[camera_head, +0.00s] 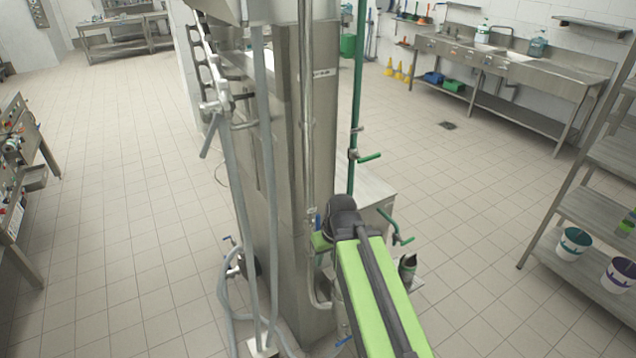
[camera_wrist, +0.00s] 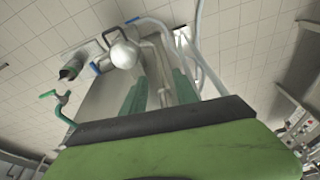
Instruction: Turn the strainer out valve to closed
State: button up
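In the wrist view my gripper (camera_wrist: 161,78) shows two green fingers standing apart, with pale pipework visible between and beyond them. A white rounded body (camera_wrist: 124,54) with a dark bracket sits just beyond the left finger. A blue valve handle (camera_wrist: 132,20) is above it and another blue handle (camera_wrist: 94,69) is to its left. No label is readable, so I cannot tell which handle is the strainer out valve or its position. In the head view, a blue handle (camera_head: 318,221) shows beside the steel column, close to my wrist, which mostly hides the gripper.
The steel column (camera_head: 284,150) stands directly ahead with grey hoses (camera_head: 222,290) at its left. Green crank handles (camera_head: 398,228) stick out at right. Shelving with buckets (camera_head: 574,243) stands at far right. The tiled floor at left (camera_head: 110,230) is clear.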

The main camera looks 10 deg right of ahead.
jog(key=n+t+p, duration=0.1)
jog(key=t+p, duration=0.1)
jog(key=p, duration=1.4)
send_near(316, 222)
notch_tip(316, 222, up, 5)
jog(key=s+d, duration=0.1)
jog(key=b+x, duration=1.6)
jog(key=x, duration=0.1)
jog(key=shift+f, duration=0.25)
jog(key=shift+r, duration=0.15)
grip_shut()
